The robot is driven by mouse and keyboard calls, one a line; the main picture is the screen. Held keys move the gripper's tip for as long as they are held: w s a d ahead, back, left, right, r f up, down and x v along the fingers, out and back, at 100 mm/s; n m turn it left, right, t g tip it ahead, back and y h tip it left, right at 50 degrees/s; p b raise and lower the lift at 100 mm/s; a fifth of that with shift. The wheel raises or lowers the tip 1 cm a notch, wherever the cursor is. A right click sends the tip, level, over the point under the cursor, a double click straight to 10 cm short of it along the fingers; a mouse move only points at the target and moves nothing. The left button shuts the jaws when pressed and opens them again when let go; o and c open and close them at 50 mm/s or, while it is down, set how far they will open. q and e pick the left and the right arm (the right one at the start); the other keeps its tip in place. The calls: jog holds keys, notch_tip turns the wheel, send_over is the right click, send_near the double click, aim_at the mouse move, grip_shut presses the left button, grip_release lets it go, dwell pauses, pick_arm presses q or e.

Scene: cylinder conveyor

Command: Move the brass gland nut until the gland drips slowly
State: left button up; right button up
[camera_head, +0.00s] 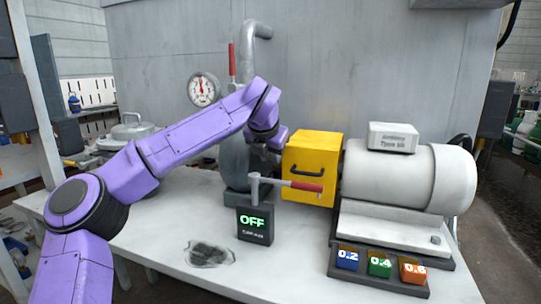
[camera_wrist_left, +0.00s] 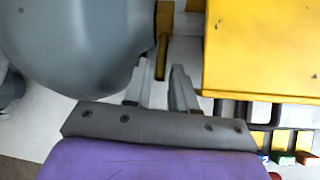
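The brass gland nut (camera_wrist_left: 163,45) shows in the left wrist view, between the grey rounded pump casing (camera_wrist_left: 80,40) and the yellow guard box (camera_wrist_left: 262,45). A narrow brass piece of it reaches down toward my fingers. My left gripper (camera_wrist_left: 160,76) has its two fingers apart, with the tip of the brass piece at the gap between them; I cannot tell if they touch it. In the head view my left gripper (camera_head: 270,148) is between the pump and the yellow guard box (camera_head: 313,165), and I cannot make out the nut there. My right gripper is not in view.
A red-handled lever (camera_head: 304,186) sticks out before the yellow box. A motor (camera_head: 400,175), numbered blocks (camera_head: 380,265) and a gauge (camera_head: 203,90) are nearby. A dark wet patch (camera_head: 210,254) marks the bench.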

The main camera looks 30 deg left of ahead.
pick_arm(q)
jog(key=p+v, duration=0.1)
jog(key=v, duration=0.9)
jog(key=shift+s+r, duration=0.15)
jog(key=shift+r, duration=0.05)
